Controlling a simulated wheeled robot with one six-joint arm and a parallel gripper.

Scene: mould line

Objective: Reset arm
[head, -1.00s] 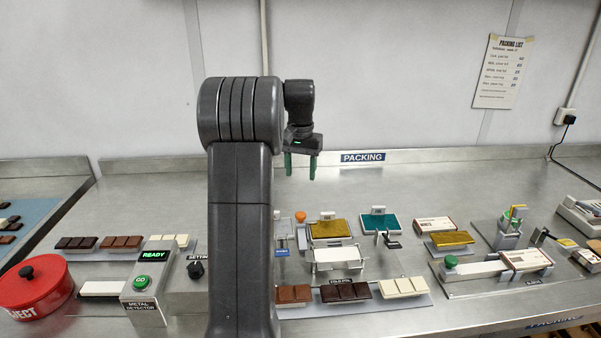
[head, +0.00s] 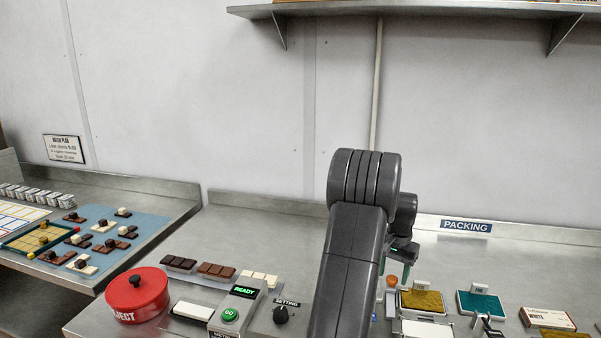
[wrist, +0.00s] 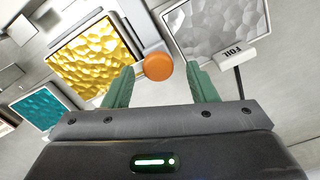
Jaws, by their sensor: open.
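My gripper (wrist: 161,88) shows in the wrist view with its two green fingers apart and nothing between them. It hangs above the packing bench, with an orange knob (wrist: 158,66) beyond the fingertips. A gold foil pad (wrist: 95,58) lies to the left and a silver foil pad (wrist: 217,30) to the right. In the head view my arm stands upright and folded, and it hides most of the gripper.
The metal detector (head: 236,305) reads READY, with a red reject pot (head: 137,297) to its left. Gold and teal pads (head: 480,303) lie right of my arm. A blue mat (head: 105,245) holds several chocolates. A shelf (head: 420,10) hangs above.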

